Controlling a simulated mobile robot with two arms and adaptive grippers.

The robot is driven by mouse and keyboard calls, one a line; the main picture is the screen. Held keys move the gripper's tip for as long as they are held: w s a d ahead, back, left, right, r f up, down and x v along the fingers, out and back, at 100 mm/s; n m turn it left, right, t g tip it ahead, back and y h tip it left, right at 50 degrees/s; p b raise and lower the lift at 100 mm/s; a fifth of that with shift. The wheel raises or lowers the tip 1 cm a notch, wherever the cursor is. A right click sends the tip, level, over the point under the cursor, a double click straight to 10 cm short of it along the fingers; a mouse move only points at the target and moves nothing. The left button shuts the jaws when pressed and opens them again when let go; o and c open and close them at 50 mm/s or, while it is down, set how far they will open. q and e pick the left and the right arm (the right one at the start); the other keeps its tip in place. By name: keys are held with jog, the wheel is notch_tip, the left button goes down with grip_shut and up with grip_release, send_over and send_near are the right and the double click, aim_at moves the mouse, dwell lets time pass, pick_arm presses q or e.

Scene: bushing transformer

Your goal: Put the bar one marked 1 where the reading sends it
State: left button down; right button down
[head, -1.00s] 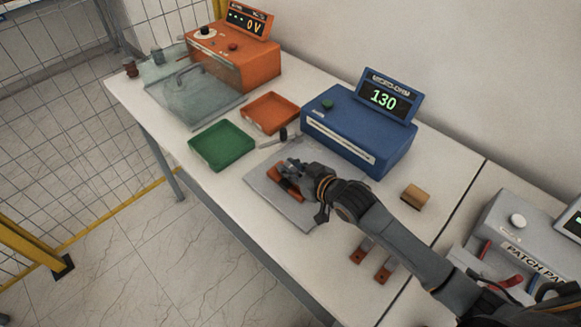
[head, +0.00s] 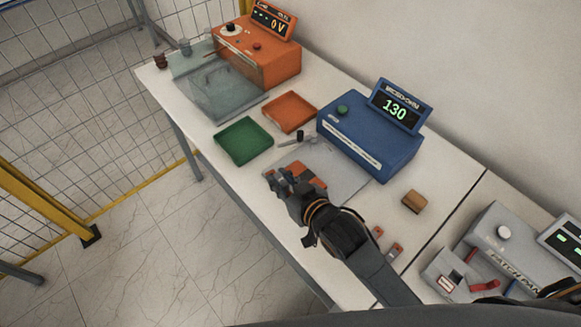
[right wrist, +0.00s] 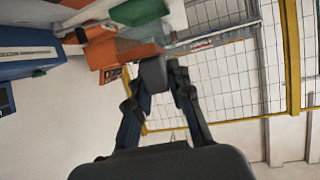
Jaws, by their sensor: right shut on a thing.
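A copper-coloured bar (head: 309,175) shows beside and partly behind my right gripper (head: 280,181), over the front of the grey plate (head: 340,174). My right gripper is shut on it; I cannot read a mark on it. The fingers also show in the right wrist view (right wrist: 165,72), where the bar is not clearly seen. The blue micro-ohm meter (head: 360,145) behind the plate reads 130. A green tray (head: 244,140) and an orange tray (head: 290,111) lie left of the meter. My left gripper is not in view.
An orange tester (head: 268,65) reading 0 V, with a clear cover (head: 222,92), stands at the far left. A wooden block (head: 415,201) and more copper pieces (head: 394,250) lie toward the right. A grey patch panel (head: 500,240) stands at right. Wire fencing borders the left.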

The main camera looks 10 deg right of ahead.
jog(key=shift+s+a+r, duration=0.3)
jog(key=shift+s, duration=0.15)
jog(key=d+f+m+t+h+b, duration=0.2)
jog(key=d+m+h+b, duration=0.35)
jog(key=d+b, duration=1)
jog(key=a+n+y+p, duration=0.1)
jog(key=a+p, duration=0.4)
jog(key=a+r+n+g+y+p, duration=0.1)
jog(key=a+n+y+p, duration=0.1)
jog(key=a+p, duration=0.3)
jog(key=a+r+n+g+y+p, duration=0.1)
jog(key=a+n+y+p, duration=0.1)
jog(key=a+p, duration=0.3)
jog(key=shift+w+r, duration=0.1)
jog(key=shift+r, duration=0.05)
jog(key=shift+a+y+p, duration=0.2)
jog(key=shift+y+p, duration=0.05)
jog(key=shift+p, duration=0.05)
jog(key=shift+f+n, duration=0.2)
jog(key=shift+n, duration=0.05)
